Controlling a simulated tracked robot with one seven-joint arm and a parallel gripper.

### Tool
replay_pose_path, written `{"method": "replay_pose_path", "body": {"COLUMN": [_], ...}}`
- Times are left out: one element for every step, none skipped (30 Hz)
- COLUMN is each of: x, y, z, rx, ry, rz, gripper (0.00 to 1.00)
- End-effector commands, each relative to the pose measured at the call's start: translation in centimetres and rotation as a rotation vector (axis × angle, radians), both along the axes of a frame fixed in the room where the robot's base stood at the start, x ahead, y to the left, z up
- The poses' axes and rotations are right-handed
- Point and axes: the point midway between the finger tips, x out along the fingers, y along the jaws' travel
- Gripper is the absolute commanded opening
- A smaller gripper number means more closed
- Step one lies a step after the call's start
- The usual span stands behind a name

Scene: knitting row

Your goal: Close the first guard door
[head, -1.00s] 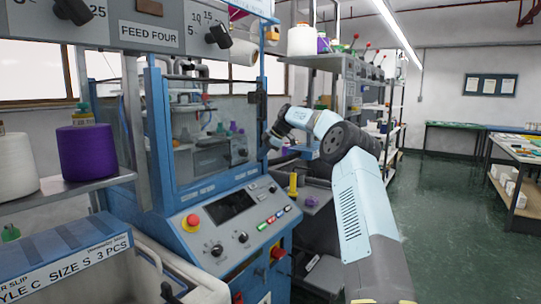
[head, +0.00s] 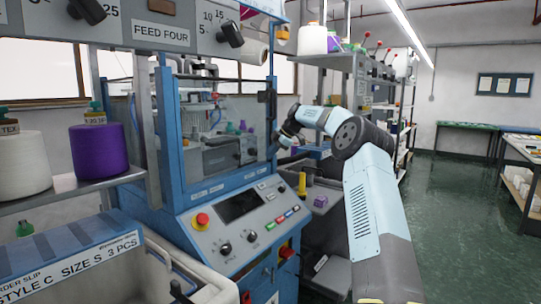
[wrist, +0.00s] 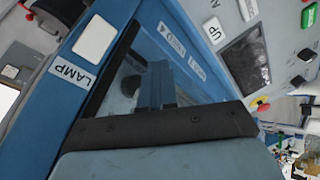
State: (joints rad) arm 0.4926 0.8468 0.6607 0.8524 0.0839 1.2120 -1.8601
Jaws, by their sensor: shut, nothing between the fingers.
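The knitting machine's guard door (head: 222,125) is a clear pane in a blue frame above the control panel, in the middle of the head view. A black fitting (head: 267,97) is on its right post. I cannot tell how far the door stands from its frame. My gripper (head: 283,142) is small and partly hidden at the right side of this frame; its fingers are hard to make out there. In the wrist view my gripper (wrist: 155,85) is shut and empty, close to a blue frame post (wrist: 75,85) labelled LAMP and a dark-edged pane. Contact cannot be told.
The control panel (head: 238,228) with a red knob (head: 202,220) and several buttons juts out below the door. A shelf (head: 75,188) with white and purple yarn cones is at left. A pale bin (head: 170,265) stands at the lower left.

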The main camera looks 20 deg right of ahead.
Motion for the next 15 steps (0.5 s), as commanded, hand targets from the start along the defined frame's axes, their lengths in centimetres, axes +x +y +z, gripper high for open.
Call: {"method": "replay_pose_path", "body": {"x": [-0.5, -0.7, -1.0, -1.2, -1.4, -1.7, -1.9, -1.9, -1.9, -2.0, -2.0, -2.1, -2.1, -2.2, -2.2], "y": [-0.2, -0.5, -0.9, -1.1, -1.3, -1.6, -1.8, -2.1, -2.3, -2.5, -2.6, -2.8, -3.0, -3.1, -3.4], "z": [0.2, 0.1, 0.1, 0.0, -0.1, -0.1, -0.2, 0.2, 0.6, 0.9, 1.2, 1.6, 1.9, 2.2, 2.7], "rx": [-0.003, -0.004, -0.007, -0.008, -0.009, -0.011, -0.012, -0.012, -0.013, -0.012, -0.013, -0.013, -0.013, -0.013, -0.014], "ry": [0.002, 0.004, 0.006, 0.008, 0.010, 0.013, 0.014, 0.012, 0.012, 0.013, 0.013, 0.013, 0.014, 0.014, 0.013], "rz": [0.004, 0.004, 0.003, 0.003, 0.004, 0.003, 0.005, 0.003, 0.004, 0.005, 0.006, 0.007, 0.009, 0.010, 0.011], "gripper": [0.00, 0.00, 0.00, 0.00, 0.00, 0.00, 0.00, 0.00, 0.00, 0.00, 0.00, 0.00, 0.00, 0.00, 0.00]}}
